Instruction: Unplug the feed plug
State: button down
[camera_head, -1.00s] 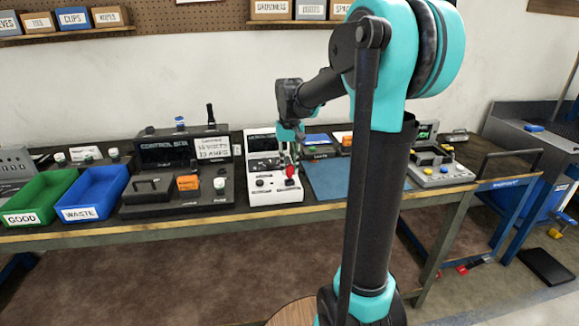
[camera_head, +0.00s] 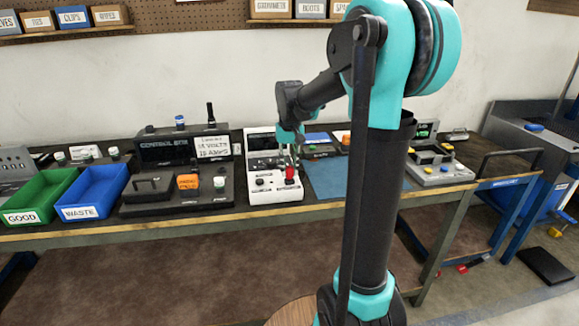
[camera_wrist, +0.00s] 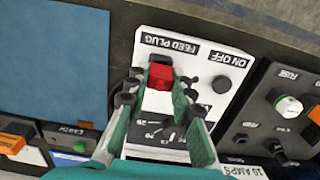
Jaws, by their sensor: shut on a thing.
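The red feed plug (camera_head: 290,174) stands on the white panel box (camera_head: 276,196) at the middle of the bench. It also shows in the wrist view (camera_wrist: 160,76), beside the "FEED PLUG" label (camera_wrist: 172,44). My gripper (camera_head: 288,162) reaches down over the box. In the wrist view, my gripper (camera_wrist: 160,88) has one finger on each side of the red plug and is shut on it. The plug's lower end is hidden, so I cannot tell whether it is still seated.
The black control box (camera_head: 165,150) with knobs stands left of the white box. Blue (camera_head: 95,206) and green (camera_head: 38,213) bins are farther left. A flat blue mat (camera_head: 326,180) lies to the right, with a grey device (camera_head: 440,174) beyond it.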

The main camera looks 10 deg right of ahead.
aim_at(290, 167)
jog(key=shift+f, duration=0.7)
jog(key=c, duration=1.2)
grip_release()
jog(key=shift+r, duration=0.1)
notch_tip(290, 167, up, 12)
jog(key=shift+f, duration=0.1)
jog(key=s+d+f+t, duration=0.1)
jog(key=s+f, duration=0.6)
jog(key=f, duration=0.1)
jog(key=s+d+f+t, duration=0.1)
jog(key=s+f, duration=0.6)
jog(key=f, duration=0.1)
jog(key=s+d+f+t, duration=0.2)
jog(key=s+f, duration=0.6)
